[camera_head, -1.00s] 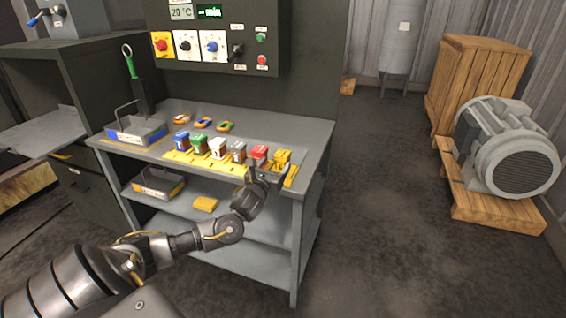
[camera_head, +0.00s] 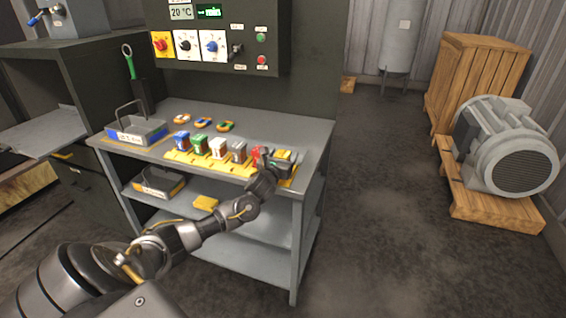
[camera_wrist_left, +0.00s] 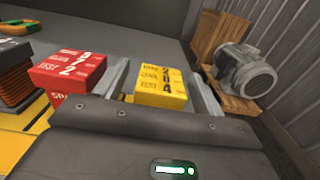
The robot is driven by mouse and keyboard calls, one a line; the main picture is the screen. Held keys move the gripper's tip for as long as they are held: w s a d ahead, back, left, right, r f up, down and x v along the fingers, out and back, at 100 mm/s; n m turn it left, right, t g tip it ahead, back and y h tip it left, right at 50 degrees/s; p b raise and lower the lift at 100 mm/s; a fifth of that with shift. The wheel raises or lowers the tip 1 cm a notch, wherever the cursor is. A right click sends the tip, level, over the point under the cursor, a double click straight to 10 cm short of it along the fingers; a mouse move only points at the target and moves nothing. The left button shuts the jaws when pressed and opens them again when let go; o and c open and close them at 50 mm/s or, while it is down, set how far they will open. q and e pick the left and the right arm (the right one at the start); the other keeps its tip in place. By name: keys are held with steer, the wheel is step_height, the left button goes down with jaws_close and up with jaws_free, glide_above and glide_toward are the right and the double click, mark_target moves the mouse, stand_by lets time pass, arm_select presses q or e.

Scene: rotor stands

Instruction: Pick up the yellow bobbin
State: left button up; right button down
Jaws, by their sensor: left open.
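The yellow bobbin (camera_wrist_left: 162,86), with dark lettering on its top, shows in the left wrist view between the two fingers of my left gripper. A finger stands on each side of it, and the jaws look wider than the bobbin. I cannot tell whether either finger touches it. In the head view my left gripper (camera_head: 276,160) is at the right end of the bobbin row and hides most of the yellow bobbin. The red bobbin (camera_wrist_left: 72,72) stands just left of the gripper in the wrist view. My right gripper is out of view.
Blue (camera_head: 182,139), green (camera_head: 199,144), white (camera_head: 218,148) and grey (camera_head: 238,152) bobbins stand farther left on a yellow strip (camera_head: 190,163). A grey tray (camera_head: 152,130) and small coloured parts (camera_head: 202,123) lie behind. The right back of the bench is clear.

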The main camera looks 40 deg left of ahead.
mark_target(283, 153)
arm_select(q)
steer(key=shift+c, duration=0.3)
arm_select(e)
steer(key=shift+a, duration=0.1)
arm_select(q)
steer(key=c, duration=1.2)
steer(key=shift+r, duration=0.1)
